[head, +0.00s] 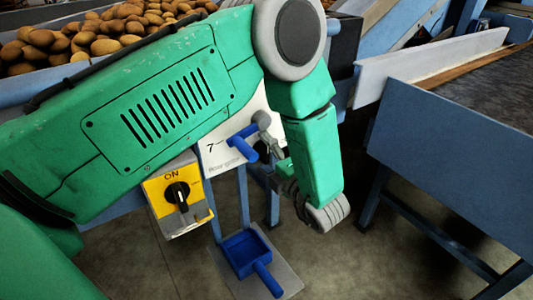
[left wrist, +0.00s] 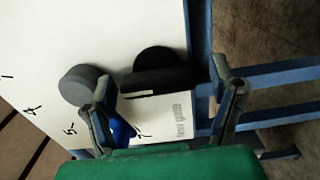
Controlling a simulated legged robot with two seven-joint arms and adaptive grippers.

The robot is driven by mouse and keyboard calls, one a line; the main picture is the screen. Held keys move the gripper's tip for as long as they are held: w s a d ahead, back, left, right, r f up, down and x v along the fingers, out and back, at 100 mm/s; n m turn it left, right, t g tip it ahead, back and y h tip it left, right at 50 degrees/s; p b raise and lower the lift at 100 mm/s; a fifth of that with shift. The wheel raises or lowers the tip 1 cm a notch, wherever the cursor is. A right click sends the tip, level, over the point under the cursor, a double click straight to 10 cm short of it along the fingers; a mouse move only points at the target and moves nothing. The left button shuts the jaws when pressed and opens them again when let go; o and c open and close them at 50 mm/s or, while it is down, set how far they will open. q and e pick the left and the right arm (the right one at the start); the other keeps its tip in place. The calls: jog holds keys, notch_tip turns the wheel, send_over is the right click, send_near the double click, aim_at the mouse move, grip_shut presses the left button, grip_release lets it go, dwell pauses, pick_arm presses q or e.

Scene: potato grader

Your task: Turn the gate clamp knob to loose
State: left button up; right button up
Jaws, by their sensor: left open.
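A dark round knob with a raised bar across it (left wrist: 157,62), which looks like the gate clamp knob, is on the white panel (left wrist: 120,28) in the left wrist view. My left gripper (left wrist: 162,78) is open, with one finger to each side of this knob; I cannot tell whether they touch it. In the head view the left gripper (head: 272,165) is in front of the panel's right side, partly hidden by my green arm. A blue handle (left wrist: 122,128) shows behind the left finger in the wrist view, and also in the head view (head: 243,143). My right gripper is not in view.
A yellow switch box (head: 178,197) marked ON hangs left of the panel. A blue scoop (head: 247,253) lies low on a grey plate. Potatoes (head: 95,35) fill the bed behind my arm. A blue table-like frame (head: 445,165) stands at right. A dark grey cylinder (left wrist: 84,85) sticks out near the left finger.

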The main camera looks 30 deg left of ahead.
pick_arm(q)
jog(key=v, duration=1.2)
jog(key=shift+w+f, duration=0.1)
